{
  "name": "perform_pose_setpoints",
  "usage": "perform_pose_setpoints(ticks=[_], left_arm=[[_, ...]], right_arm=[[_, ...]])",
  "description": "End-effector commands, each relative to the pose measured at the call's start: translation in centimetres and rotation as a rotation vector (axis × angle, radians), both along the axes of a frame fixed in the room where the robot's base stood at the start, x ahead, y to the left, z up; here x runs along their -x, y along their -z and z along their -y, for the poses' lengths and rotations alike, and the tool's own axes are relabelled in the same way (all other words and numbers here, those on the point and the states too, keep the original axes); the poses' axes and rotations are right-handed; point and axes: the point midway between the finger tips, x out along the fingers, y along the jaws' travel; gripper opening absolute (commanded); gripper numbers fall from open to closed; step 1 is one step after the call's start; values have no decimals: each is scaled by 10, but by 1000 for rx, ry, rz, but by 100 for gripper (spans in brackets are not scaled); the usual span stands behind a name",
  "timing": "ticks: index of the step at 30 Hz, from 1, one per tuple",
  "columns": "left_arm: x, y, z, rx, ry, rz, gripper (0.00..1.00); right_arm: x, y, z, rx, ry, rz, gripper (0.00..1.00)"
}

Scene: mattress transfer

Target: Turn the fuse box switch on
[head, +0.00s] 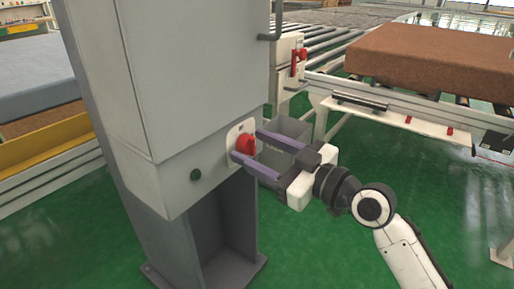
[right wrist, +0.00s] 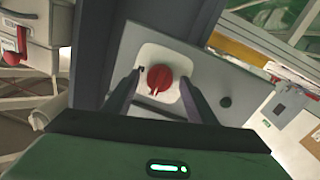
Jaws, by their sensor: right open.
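The fuse box (head: 185,85) is a grey cabinet on a grey post. Its red rotary switch (head: 246,144) sits on a pale plate on the lower right side face. My right gripper (head: 245,146) is open, with its two purple fingers reaching to either side of the switch. In the right wrist view the red switch (right wrist: 160,78) lies between the two fingertips (right wrist: 160,80), with a gap on both sides. I cannot tell whether the fingers touch the plate. My left gripper is not in view.
A dark green button (head: 195,175) is on the cabinet's front. A second box with a red switch (head: 300,55) stands behind, beside a roller conveyor (head: 325,45). A brown mattress block (head: 440,58) rests at the right. Green floor (head: 330,240) is open below my arm.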

Motion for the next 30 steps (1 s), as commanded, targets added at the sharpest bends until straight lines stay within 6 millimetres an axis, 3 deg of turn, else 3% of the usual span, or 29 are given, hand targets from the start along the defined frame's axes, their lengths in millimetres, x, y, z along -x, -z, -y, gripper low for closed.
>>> perform_pose_setpoints(ticks=[4,9,12,23,30], left_arm=[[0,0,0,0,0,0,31],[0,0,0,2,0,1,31],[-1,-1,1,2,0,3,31],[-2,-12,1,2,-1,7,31],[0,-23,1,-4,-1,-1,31]], right_arm=[[0,0,0,0,0,0,52],[0,0,0,0,0,0,23],[0,0,0,0,1,0,11],[0,-2,0,-40,0,-55,11],[-1,-5,1,-138,1,-191,11]])
